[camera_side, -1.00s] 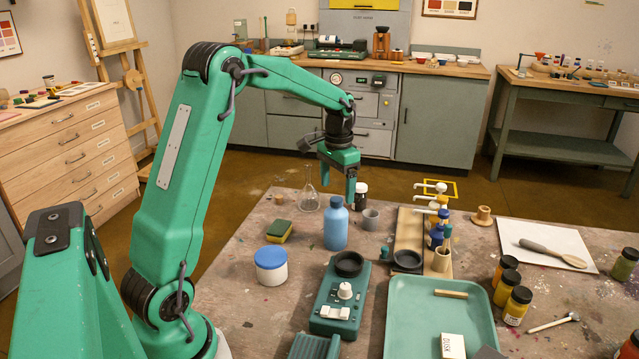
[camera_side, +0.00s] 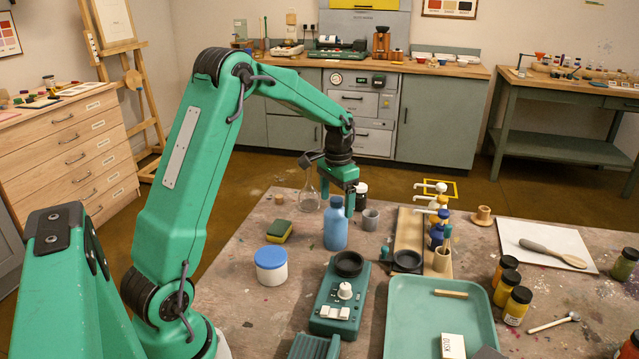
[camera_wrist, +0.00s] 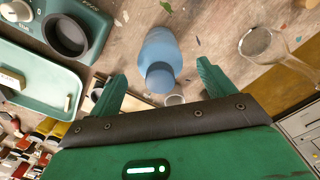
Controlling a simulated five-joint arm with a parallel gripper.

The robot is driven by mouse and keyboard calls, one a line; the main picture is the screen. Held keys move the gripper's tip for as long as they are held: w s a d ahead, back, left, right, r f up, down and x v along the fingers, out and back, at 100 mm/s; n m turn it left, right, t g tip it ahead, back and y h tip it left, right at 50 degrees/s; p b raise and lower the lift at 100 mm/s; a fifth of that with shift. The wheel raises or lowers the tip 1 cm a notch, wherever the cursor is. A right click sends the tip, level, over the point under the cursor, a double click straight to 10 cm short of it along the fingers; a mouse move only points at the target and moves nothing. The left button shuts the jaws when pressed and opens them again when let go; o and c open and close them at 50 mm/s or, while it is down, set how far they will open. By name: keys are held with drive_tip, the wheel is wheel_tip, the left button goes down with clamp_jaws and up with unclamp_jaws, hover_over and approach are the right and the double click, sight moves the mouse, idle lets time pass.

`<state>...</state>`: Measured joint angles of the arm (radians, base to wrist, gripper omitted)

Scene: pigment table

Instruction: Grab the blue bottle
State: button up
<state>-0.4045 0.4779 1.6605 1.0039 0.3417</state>
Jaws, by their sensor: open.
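The blue bottle (camera_side: 335,228) stands upright on the pigment table, left of centre among the items. In the wrist view the bottle (camera_wrist: 160,50) shows from above, its cap end toward me and lying in the gap between my two fingers. My gripper (camera_side: 350,207) is open and empty, pointing down beside the bottle's top in the side view. The fingers overlap the bottle's neck area there, so I cannot tell the exact distance. No contact is visible.
A white tub with blue lid (camera_side: 271,266), sponge (camera_side: 279,231), green scale-like device (camera_side: 340,300) and bottle rack (camera_side: 408,235) surround the bottle.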

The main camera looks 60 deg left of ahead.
sight(336, 210)
drive_tip(key=shift+f, duration=1.85)
drive_tip(key=c, duration=1.7)
drive_tip(key=shift+o, duration=0.2)
drive_tip(key=shift+r, duration=0.15)
drive_tip(key=shift+r, duration=0.8)
wheel_tip(336, 210, up, 2)
drive_tip(key=shift+w+r, duration=0.1)
drive_tip(key=shift+r, duration=0.15)
drive_tip(key=s+d+r, duration=0.1)
drive_tip(key=d+r, duration=0.5)
drive_tip(key=d, duration=0.5)
drive_tip(key=shift+s+d+r, duration=0.3)
drive_tip(key=shift+s+r, duration=0.05)
